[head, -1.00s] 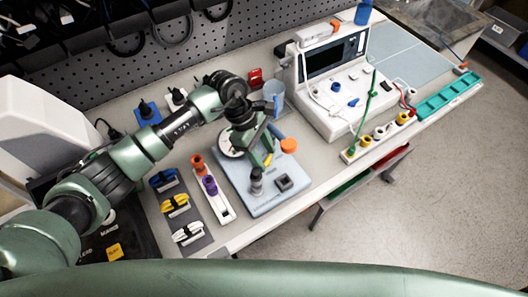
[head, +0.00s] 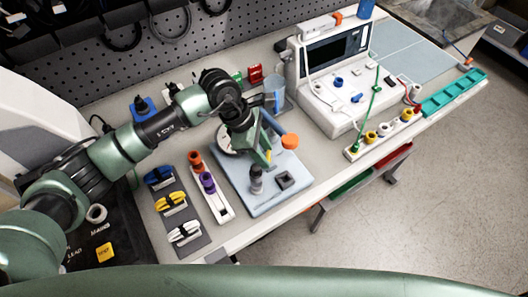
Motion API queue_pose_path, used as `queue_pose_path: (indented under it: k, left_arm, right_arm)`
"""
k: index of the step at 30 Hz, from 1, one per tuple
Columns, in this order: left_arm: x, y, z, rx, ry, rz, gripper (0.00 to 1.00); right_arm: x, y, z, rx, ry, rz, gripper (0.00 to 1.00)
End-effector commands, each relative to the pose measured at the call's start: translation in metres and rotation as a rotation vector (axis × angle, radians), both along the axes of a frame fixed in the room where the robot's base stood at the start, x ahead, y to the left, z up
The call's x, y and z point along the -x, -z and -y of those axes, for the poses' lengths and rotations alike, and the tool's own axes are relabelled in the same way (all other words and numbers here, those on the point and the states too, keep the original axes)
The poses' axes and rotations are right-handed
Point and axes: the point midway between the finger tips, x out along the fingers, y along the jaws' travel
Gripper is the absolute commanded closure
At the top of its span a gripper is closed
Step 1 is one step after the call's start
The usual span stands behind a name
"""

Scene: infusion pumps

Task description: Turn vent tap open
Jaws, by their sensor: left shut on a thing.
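The light blue board (head: 236,186) lies on the bench with a small rig on it. It carries a round white dial (head: 231,139), an orange knob (head: 290,141), a grey post (head: 256,180) and a dark square block (head: 285,180). My left gripper (head: 262,155) points down over the middle of the board, left of the orange knob. It is shut on a small part there, with a bit of yellow (head: 267,156) at the fingertips. The fingers hide most of that part, so I cannot tell its shape or how far it is turned. My right gripper is out of view.
A white pump unit (head: 325,83) with a dark screen stands behind right. A clear beaker (head: 274,92) stands behind the board. Racks with blue, yellow and white clips (head: 176,207) and orange and purple caps (head: 207,182) lie to the left. A teal tray (head: 452,95) is at far right.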

Motion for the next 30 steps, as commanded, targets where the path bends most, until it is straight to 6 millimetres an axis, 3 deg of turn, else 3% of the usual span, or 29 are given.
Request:
queue_pose_path:
  k: [4,5,17,30]
  left_arm:
    - [-0.001,-0.001,0.000,0.001,-0.004,0.001,1.00]
    - [-0.001,-0.001,0.000,0.001,-0.004,0.001,0.52]
    - [-0.002,-0.004,-0.002,0.000,-0.002,0.001,0.51]
    - [-0.004,-0.064,-0.028,0.000,-0.003,0.003,0.51]
  right_arm:
    - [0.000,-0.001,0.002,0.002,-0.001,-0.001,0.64]
    - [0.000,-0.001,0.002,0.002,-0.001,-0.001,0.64]
    - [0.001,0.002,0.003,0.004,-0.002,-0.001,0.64]
    - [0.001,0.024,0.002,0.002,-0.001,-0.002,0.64]
